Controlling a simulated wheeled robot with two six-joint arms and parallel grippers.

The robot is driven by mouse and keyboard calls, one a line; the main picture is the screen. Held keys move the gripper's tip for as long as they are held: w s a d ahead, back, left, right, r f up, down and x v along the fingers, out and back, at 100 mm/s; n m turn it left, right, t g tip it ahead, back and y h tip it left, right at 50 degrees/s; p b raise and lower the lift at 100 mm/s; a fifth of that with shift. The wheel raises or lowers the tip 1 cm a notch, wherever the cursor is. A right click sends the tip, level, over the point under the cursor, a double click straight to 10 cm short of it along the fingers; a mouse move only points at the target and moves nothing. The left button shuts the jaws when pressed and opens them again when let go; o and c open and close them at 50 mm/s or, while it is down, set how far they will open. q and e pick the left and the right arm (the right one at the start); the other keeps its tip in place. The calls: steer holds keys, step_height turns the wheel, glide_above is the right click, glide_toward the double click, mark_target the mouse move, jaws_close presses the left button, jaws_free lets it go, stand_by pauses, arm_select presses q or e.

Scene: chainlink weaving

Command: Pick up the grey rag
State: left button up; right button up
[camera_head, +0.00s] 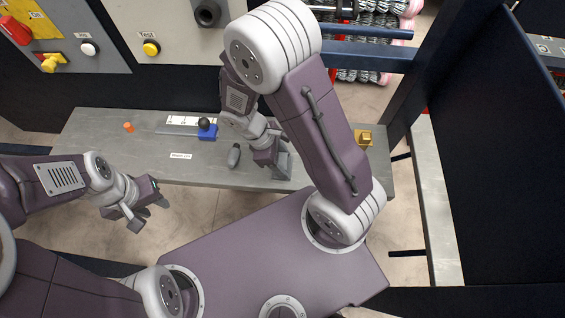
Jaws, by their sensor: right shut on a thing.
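My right gripper (270,157) points down at the grey bench (330,145), near its middle. It is shut on a small grey piece, which looks like the grey rag (283,166). The rag is at the bench top near the front edge, partly hidden by the gripper. I cannot tell whether it still touches the bench. My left gripper (146,214) is in front of the bench at the left, away from the rag. Its fingers look apart with nothing between them.
A dark grey oblong item (234,156) lies left of the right gripper. A blue block with a black ball (207,130), an orange piece (128,127) and a brass-coloured block (364,138) are on the bench. Control panels (170,30) stand behind. A blue frame (400,105) rises at right.

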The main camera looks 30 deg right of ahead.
mark_target(283, 161)
step_height(283, 161, up, 10)
steer(key=shift+r+p, duration=0.1)
steer(key=shift+p, duration=0.45)
steer(key=o, duration=0.4)
steer(key=shift+c, duration=1.1)
